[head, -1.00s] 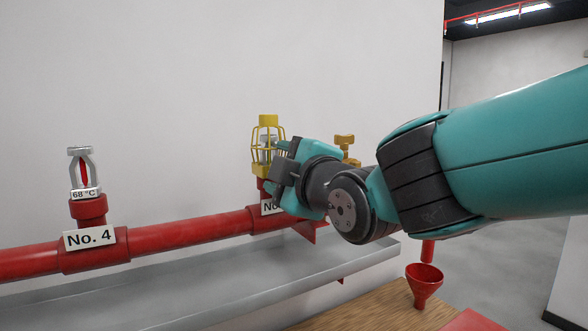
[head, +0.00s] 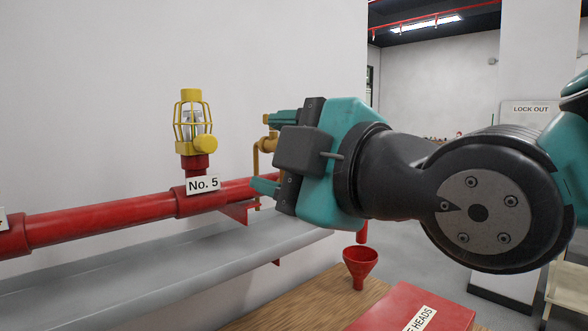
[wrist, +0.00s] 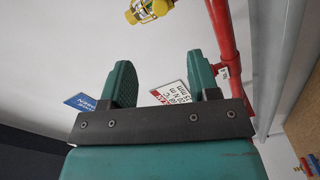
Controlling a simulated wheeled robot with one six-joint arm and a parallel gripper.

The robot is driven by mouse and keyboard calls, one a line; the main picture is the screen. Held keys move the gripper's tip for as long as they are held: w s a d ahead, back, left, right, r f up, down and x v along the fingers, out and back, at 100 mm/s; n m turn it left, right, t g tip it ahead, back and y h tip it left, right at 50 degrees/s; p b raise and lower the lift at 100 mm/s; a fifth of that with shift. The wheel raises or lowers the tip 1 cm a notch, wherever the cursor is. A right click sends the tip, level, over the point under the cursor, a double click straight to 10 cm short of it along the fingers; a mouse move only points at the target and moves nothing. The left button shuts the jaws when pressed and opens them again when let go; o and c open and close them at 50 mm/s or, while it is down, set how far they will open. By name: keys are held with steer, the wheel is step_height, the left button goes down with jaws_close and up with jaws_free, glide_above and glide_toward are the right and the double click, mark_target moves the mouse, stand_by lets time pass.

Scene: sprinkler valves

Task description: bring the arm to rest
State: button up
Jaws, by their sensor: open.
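My gripper (head: 264,152) is open, with its teal fingers pointing left and nothing between them. In the wrist view both fingers (wrist: 162,82) stand apart and empty. The yellow-caged sprinkler head (head: 192,122) stands upright on the red pipe above the No. 5 label (head: 203,184). It is left of my gripper, with a clear gap. In the wrist view the yellow cage (wrist: 148,10) is at the top edge, beyond the fingertips. My arm reaches in from the right in the head view.
A brass valve (head: 267,145) is partly hidden behind my gripper. The red pipe (head: 100,215) and grey trough (head: 150,262) run along the wall. A red funnel (head: 360,262) and red box (head: 415,308) are below, by a wooden top (head: 290,308).

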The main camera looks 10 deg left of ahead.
steer(key=shift+s+d, duration=0.35)
steer(key=shift+d, duration=0.05)
steer(key=d+f+m+g+h+p, duration=0.2)
steer(key=d+f+m+g+h, duration=0.3)
steer(key=d+f+m+h, duration=0.5)
steer(key=s+d+f+m+g, duration=0.6)
steer(key=s+d+f, duration=0.3)
steer(key=shift+s+d+f+m+g+p, duration=0.3)
steer(key=shift+d+m+p, duration=0.05)
steer(key=shift+m+p, duration=0.05)
